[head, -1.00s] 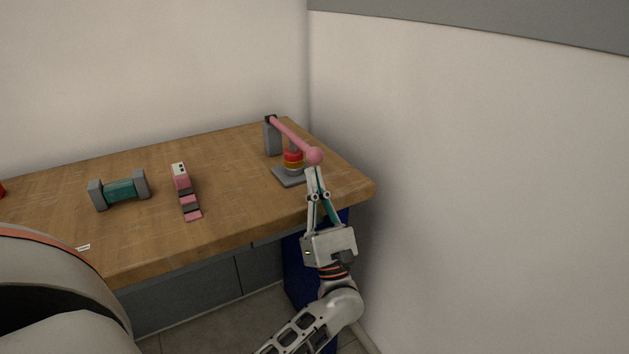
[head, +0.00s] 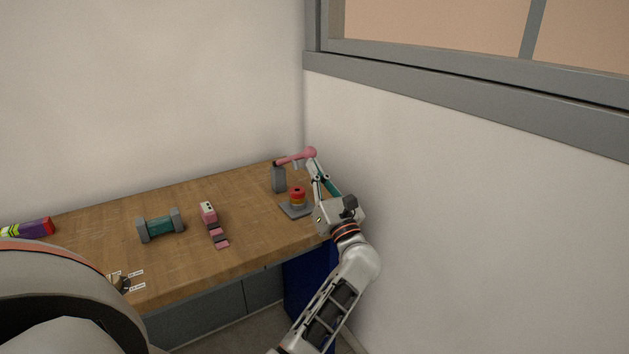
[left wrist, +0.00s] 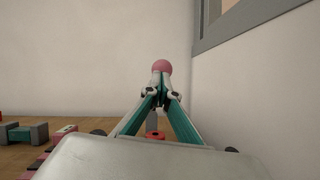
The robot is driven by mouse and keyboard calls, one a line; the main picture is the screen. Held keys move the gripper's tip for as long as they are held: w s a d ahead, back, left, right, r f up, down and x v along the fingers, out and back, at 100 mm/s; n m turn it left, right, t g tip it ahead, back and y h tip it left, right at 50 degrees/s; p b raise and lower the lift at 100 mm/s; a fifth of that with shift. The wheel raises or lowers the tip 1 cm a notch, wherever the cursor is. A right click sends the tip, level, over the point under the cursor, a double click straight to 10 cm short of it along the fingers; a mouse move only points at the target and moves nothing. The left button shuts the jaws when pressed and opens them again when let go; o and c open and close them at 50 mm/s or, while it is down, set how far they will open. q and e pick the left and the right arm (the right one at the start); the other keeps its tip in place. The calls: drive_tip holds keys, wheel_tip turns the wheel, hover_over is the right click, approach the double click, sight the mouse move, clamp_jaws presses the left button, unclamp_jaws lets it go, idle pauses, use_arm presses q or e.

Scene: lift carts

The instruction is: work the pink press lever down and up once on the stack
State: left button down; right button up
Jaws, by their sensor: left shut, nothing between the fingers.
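The pink press lever (head: 294,158) runs from the top of its grey post (head: 279,179) to a round knob at the right, and slopes slightly up toward the knob. The stack (head: 298,194), red on top with a yellowish band below, stands upright on the grey base (head: 296,211), clear of the lever. My left gripper (head: 313,164) is shut and empty, its fingertips at the underside of the knob. The left wrist view shows the fingertips (left wrist: 161,78) just below the pink knob (left wrist: 162,66); whether they touch is unclear. My right gripper is not in view.
A colourful tube (head: 28,228) lies far left. A wall stands close on the right.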

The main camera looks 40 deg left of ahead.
sight(308, 148)
use_arm(q)
drive_tip(key=a+r, duration=0.1)
drive_tip(key=r, duration=0.1)
drive_tip(key=a+r+p, duration=0.1)
drive_tip(key=r, duration=0.1)
drive_tip(key=w+a+r+p, duration=0.1)
drive_tip(key=r, duration=0.1)
drive_tip(key=shift+w, duration=0.1)
drive_tip(key=w+a+r+p, duration=0.2)
drive_tip(key=w+a+r, duration=0.1)
drive_tip(key=a+r, duration=0.4)
drive_tip(key=shift+a+r, duration=0.15)
drive_tip(key=shift+a, duration=0.1)
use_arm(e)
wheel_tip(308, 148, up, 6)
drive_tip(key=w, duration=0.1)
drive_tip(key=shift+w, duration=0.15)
use_arm(q)
drive_tip(key=shift+r, duration=0.1)
